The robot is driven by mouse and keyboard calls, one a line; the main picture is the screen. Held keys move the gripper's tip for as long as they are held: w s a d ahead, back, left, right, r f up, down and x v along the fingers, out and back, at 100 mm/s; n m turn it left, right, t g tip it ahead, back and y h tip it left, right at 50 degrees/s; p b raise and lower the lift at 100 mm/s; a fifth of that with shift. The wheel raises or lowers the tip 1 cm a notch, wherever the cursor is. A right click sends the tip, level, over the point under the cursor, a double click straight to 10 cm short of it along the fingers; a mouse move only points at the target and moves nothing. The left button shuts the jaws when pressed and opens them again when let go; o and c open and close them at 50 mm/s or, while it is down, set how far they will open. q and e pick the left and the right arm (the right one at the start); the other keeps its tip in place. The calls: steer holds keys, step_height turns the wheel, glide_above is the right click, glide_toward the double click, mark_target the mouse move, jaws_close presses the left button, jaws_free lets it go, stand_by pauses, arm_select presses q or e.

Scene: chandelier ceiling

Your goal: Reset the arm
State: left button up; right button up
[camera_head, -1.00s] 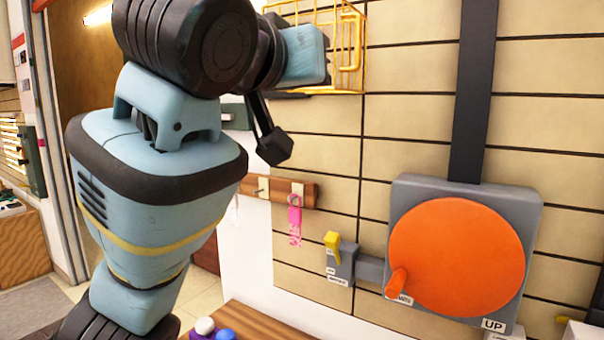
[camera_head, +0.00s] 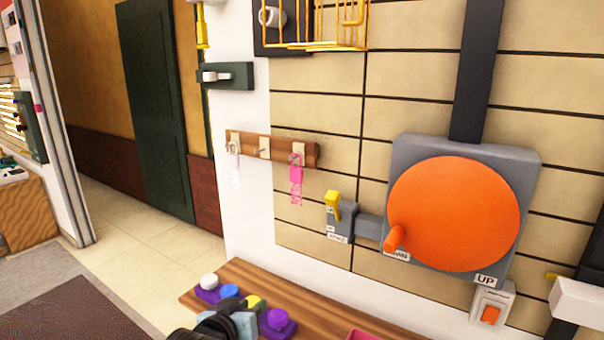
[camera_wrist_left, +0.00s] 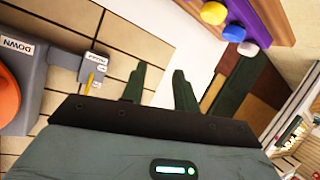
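My left gripper (camera_wrist_left: 160,68) shows in the left wrist view with its two dark green fingers spread apart and nothing between them. Beyond the fingers are the tiled wall and a white wall strip. In the head view only a dark and light-blue piece of my left arm shows at the bottom edge, in front of the wooden shelf (camera_head: 330,312). I cannot make out the fingers there. My right gripper is in neither view.
An orange disc (camera_head: 455,213) with a handle sits on a grey wall box, beside a yellow-levered switch (camera_head: 333,205). A key rack (camera_head: 272,148) and a yellow wire basket (camera_head: 315,25) hang on the wall. Colored knobs (camera_head: 277,319) stand on the shelf. Open floor lies left.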

arm_select(q)
steer(key=s+a+f+g+y, duration=0.1)
steer(key=s+a+f, duration=0.2)
steer(key=s+f, duration=0.6)
steer(key=s+a+f+g, duration=0.1)
steer(key=s+a+f, duration=0.2)
steer(key=s+f, duration=0.55)
steer(key=s+a+f, duration=0.2)
steer(key=s+f, duration=0.3)
steer(key=s, duration=0.3)
steer(key=s+a+f+m+g+y, duration=0.1)
steer(key=s+f, duration=0.4)
steer(key=s, duration=0.3)
steer(key=shift+a+f, duration=0.35)
steer(key=shift+a, duration=0.05)
